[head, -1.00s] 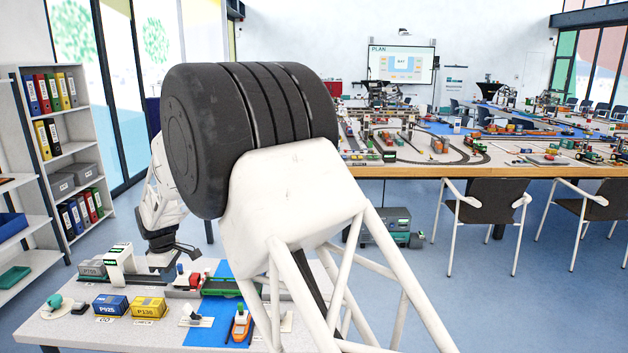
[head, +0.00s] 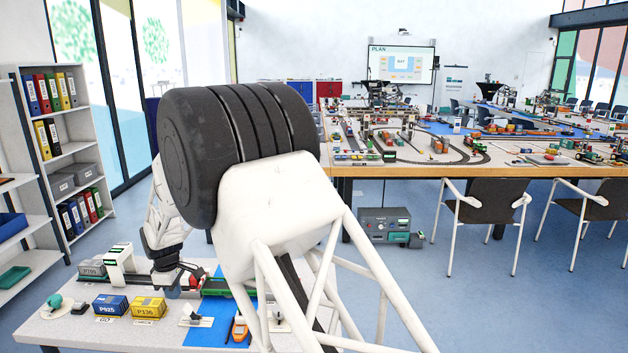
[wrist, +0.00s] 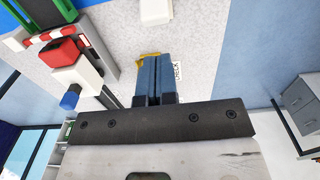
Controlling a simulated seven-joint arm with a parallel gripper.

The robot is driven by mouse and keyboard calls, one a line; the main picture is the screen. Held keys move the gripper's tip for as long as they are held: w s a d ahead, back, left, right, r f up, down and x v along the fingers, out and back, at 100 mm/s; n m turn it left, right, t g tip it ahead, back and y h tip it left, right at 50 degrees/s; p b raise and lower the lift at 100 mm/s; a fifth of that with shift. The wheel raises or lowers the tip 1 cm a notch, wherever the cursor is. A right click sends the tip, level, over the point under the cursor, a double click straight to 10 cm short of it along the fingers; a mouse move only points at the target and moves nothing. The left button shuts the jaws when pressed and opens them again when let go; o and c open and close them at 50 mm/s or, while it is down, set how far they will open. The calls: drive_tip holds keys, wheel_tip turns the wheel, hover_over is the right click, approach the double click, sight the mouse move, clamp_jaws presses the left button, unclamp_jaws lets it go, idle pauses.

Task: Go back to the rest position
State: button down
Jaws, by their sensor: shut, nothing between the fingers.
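My gripper (wrist: 154,62) points down over the small table in the wrist view. Its two blue fingers are pressed together with nothing between them. In the head view my wrist hangs above the table behind the yellow container P136 (head: 148,307), and the fingers are hard to make out. In the wrist view a sliver of yellow (wrist: 148,56) shows past the fingers, mostly hidden by them. The blue container P925 (head: 110,305) sits to the left of the yellow one. My large arm joint hides part of the scene.
A white gantry crane (head: 119,265) stands at the table's back left beside a grey container (head: 92,269). An orange boat (head: 240,328) lies on the blue strip, partly hidden by my arm. Shelves (head: 62,150) stand at the left. Chairs (head: 483,212) and a large layout table are beyond.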

sight(185, 306)
drive_tip(key=shift+f, duration=1)
drive_tip(key=shift+f, duration=0.2)
idle(1.4)
drive_tip(key=shift+f, duration=1.3)
drive_tip(key=shift+d, duration=1)
drive_tip(key=shift+d+f, duration=0.15)
drive_tip(key=shift+d, duration=0.2)
drive_tip(key=shift+s+a+f, duration=0.1)
drive_tip(key=shift+a, duration=0.45)
